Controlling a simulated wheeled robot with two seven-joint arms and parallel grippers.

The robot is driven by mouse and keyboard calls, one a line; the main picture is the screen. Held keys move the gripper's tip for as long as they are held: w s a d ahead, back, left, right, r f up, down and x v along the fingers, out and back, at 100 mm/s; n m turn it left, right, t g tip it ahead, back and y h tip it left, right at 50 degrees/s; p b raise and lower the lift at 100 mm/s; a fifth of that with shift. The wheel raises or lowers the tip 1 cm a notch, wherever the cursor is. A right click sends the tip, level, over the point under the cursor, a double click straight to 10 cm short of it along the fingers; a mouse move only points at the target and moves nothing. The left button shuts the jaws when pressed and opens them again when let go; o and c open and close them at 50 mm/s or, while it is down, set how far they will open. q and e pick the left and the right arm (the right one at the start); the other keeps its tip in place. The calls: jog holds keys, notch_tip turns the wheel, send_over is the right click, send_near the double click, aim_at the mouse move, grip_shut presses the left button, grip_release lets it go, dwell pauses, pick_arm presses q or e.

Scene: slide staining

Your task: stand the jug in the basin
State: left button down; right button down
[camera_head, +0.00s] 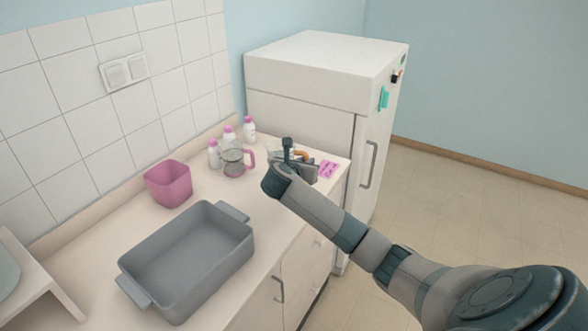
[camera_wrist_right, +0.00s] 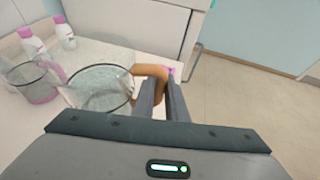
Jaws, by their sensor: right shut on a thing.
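A clear glass jug with an orange-brown handle (camera_head: 302,155) is at the far end of the counter, partly hidden by my right gripper (camera_head: 300,167). In the right wrist view the jug (camera_wrist_right: 100,90) looks upright, and my right gripper (camera_wrist_right: 164,98) is shut on its handle (camera_wrist_right: 150,70). I cannot tell whether the jug's base touches the counter. The grey basin (camera_head: 222,262), a deep rectangular tub with two end handles, sits on the counter nearer to me and looks empty. My left gripper is not in view.
A glass vessel with a pink handle (camera_head: 249,160) stands beside the jug, near several white bottles with pink caps (camera_head: 249,127). A pink tub (camera_head: 168,186) stands by the wall. A pink item (camera_head: 328,168) lies near the counter edge. A white fridge (camera_head: 300,95) stands behind.

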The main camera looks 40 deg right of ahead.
jog(key=shift+s+d+r, duration=0.3)
jog(key=shift+s+r, duration=0.1)
jog(key=shift+s, duration=0.15)
jog(key=shift+s+d+r, duration=0.3)
jog(key=shift+s+r, duration=0.1)
jog(key=shift+s, duration=0.1)
jog(key=w+a+r+n+t+y+b, duration=0.25)
jog(key=a+r, duration=0.25)
jog(key=a, duration=0.7)
jog(key=s+a+r+n+t+y+b, duration=0.2)
jog(key=s+a+n+y, duration=0.2)
jog(key=a, duration=0.7)
jog(key=s+a+r+n+t+y+b, duration=0.2)
jog(key=s+a+r+n+y+b, duration=0.1)
jog(key=a, duration=0.9)
jog(key=shift+s+n+y, duration=0.8)
jog(key=shift+n+y, duration=0.05)
jog(key=shift+n, duration=0.1)
jog(key=shift+s, duration=0.1)
